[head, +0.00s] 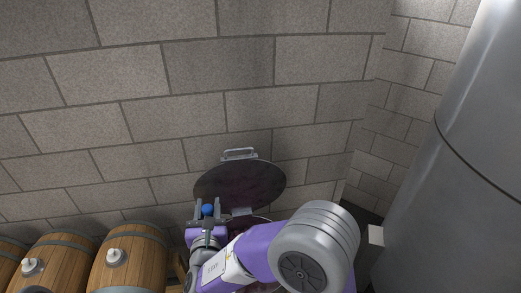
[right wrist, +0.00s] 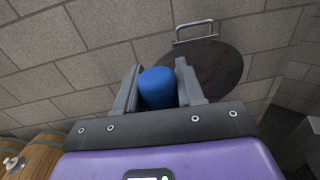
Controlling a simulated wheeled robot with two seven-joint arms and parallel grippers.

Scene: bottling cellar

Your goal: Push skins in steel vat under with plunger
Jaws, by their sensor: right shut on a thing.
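My right gripper (head: 208,207) is shut on a blue rounded grip (head: 208,211), which looks like the top of the plunger. In the right wrist view the blue grip (right wrist: 157,88) sits between the two fingers. The rest of the plunger is hidden. A dark round lid (head: 240,185) with a metal handle stands raised against the wall just behind the gripper; it also shows in the right wrist view (right wrist: 215,65). The vat below the lid is almost wholly hidden by my right arm, and I cannot make out the skins. My left gripper is not in view.
Wooden barrels (head: 130,258) with pale bungs lie at the lower left. A large grey steel tank (head: 462,150) stands at the right. A block wall (head: 200,75) closes off the back. The space above the lid is clear.

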